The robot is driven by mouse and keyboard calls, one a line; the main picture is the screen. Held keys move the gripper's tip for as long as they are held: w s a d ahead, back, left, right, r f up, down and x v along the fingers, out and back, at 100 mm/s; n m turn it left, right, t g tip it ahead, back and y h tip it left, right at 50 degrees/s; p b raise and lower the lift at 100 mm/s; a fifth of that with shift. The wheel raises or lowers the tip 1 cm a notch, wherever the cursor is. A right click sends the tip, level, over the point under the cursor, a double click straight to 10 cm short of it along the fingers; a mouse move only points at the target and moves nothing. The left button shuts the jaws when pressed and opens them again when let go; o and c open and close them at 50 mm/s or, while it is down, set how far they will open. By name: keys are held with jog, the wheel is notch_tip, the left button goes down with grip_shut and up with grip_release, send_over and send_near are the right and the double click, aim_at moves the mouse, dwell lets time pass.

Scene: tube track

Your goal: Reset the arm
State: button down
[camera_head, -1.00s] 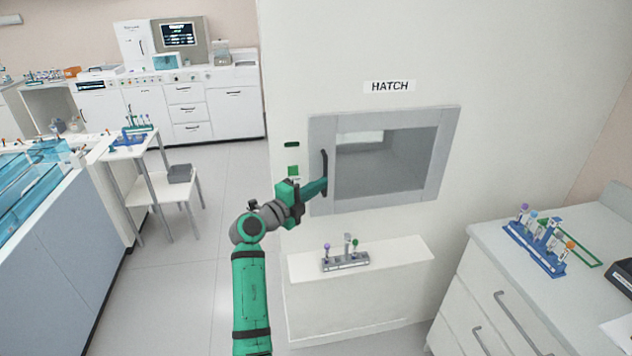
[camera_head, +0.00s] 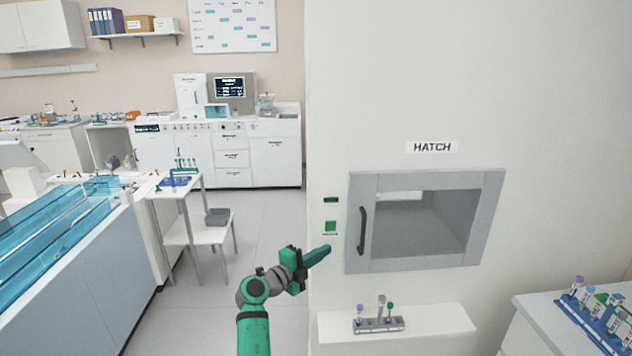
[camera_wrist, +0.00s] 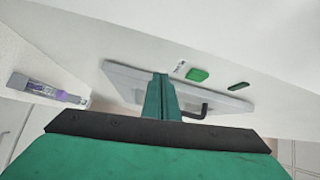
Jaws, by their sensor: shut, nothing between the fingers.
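My green arm rises from the bottom of the head view, and my gripper (camera_head: 326,250) is shut and empty. Its tip points right, in front of the white wall, left of and a little below the hatch handle. The hatch (camera_head: 357,266) has a grey frame and a window, and its door looks closed. Its dark handle (camera_head: 362,231) is apart from my gripper in the head view. In the wrist view, my shut fingers (camera_wrist: 161,80) overlap the hatch frame (camera_wrist: 235,103), with the handle (camera_wrist: 190,113) beside them.
A green button (camera_head: 330,226) sits left of the hatch. A ledge (camera_head: 440,318) below carries a small tube rack (camera_head: 379,325). A counter with a blue rack (camera_head: 590,318) stands at right. A small table (camera_head: 215,232) and blue tank (camera_head: 60,245) stand at left. Floor between is clear.

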jog(key=s+d+f+n+t+y, duration=0.15)
jog(key=s+f+n, duration=0.3)
jog(key=f, duration=0.65)
jog(key=s+f+n+y, duration=0.35)
jog(key=s+f, duration=0.25)
jog(key=f, duration=0.5)
jog(key=s+f+n+y, duration=0.2)
jog(key=s+f+n, duration=0.3)
jog(key=s, duration=0.5)
jog(key=s+f+n+y, duration=0.2)
jog(key=s+f+n, duration=0.1)
jog(key=s+f, duration=0.55)
jog(key=s+a+r+n+y, duration=0.1)
jog(key=s+a+n+y, duration=0.15)
jog(key=s, duration=0.85)
jog(key=s+a+r+n+y, duration=0.15)
jog(key=s+n, duration=0.25)
jog(key=s, duration=0.7)
jog(key=s+r+n+t, duration=0.1)
jog(key=s+r+n, duration=0.2)
jog(key=s+r, duration=1.2)
jog(key=shift+s+a+h, duration=0.3)
jog(key=shift+s+a, duration=0.05)
jog(key=shift+s, duration=0.3)
jog(key=shift+t, duration=0.25)
